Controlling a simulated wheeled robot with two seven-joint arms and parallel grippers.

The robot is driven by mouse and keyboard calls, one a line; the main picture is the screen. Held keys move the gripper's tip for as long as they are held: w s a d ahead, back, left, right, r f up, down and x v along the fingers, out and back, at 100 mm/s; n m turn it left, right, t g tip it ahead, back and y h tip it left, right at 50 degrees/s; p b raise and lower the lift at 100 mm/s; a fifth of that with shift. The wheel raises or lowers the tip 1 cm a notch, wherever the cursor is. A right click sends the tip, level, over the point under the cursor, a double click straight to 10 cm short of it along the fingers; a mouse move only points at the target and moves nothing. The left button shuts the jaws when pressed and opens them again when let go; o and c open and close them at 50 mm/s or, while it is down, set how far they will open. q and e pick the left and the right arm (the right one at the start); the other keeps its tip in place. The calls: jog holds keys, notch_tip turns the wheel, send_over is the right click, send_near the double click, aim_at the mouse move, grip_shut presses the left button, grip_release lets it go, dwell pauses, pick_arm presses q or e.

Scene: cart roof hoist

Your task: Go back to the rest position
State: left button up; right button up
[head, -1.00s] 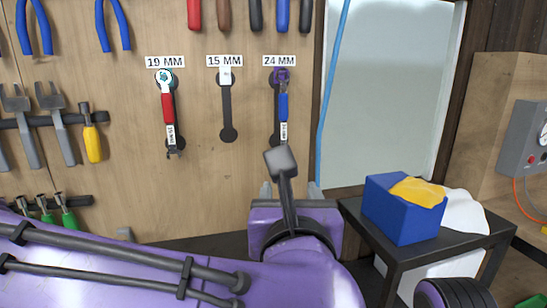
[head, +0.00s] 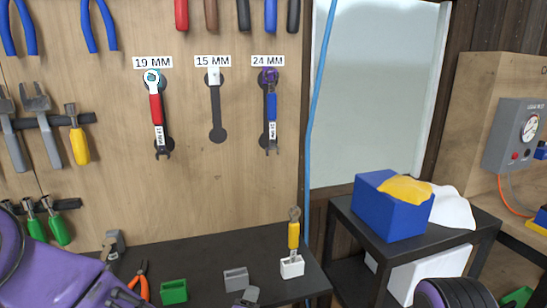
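My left arm (head: 35,270) crosses the lower left corner. A small grey part at the bottom edge (head: 248,296) looks like a piece of the same arm. Neither gripper's fingers show. A wrench with a red grip (head: 156,108) hangs under the 19 MM label. A wrench with a blue grip (head: 271,107) hangs under the 24 MM label. The dark outline under the 15 MM label (head: 216,110) has no wrench on it. A yellow-gripped wrench (head: 294,233) stands upright in a white holder (head: 292,267) on the dark bench.
The dark bench (head: 205,256) also carries a green holder (head: 173,291), a grey holder (head: 236,279) and orange-handled pliers (head: 143,282). A blue box (head: 389,211) with a yellow cloth (head: 408,189) sits on a black side table (head: 345,228). A gauge box (head: 512,135) is at right.

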pick_arm(q)
jog(key=s+a+f+m+g+y, duration=0.1)
jog(key=s+a+f+m+g, duration=0.2)
jog(key=f, duration=0.4)
jog(key=s+a+f+m, duration=0.1)
jog(key=s+a+f, duration=0.25)
jog(key=f, duration=0.35)
jog(key=s+a+f+m+g+y, duration=0.2)
jog(key=s+a+f+g, duration=0.1)
jog(key=s+a+f, duration=0.4)
jog(key=s+a+f+m+g+y, duration=0.1)
jog(key=s+a+f+g, duration=0.3)
jog(key=s+a+f, duration=0.3)
jog(key=s+a, duration=0.4)
jog(key=s, duration=0.3)
jog(key=shift+s+a+f+m+y, duration=0.15)
jog(key=shift+s+f+m+y, duration=0.05)
jog(key=shift+f+m+y, duration=0.2)
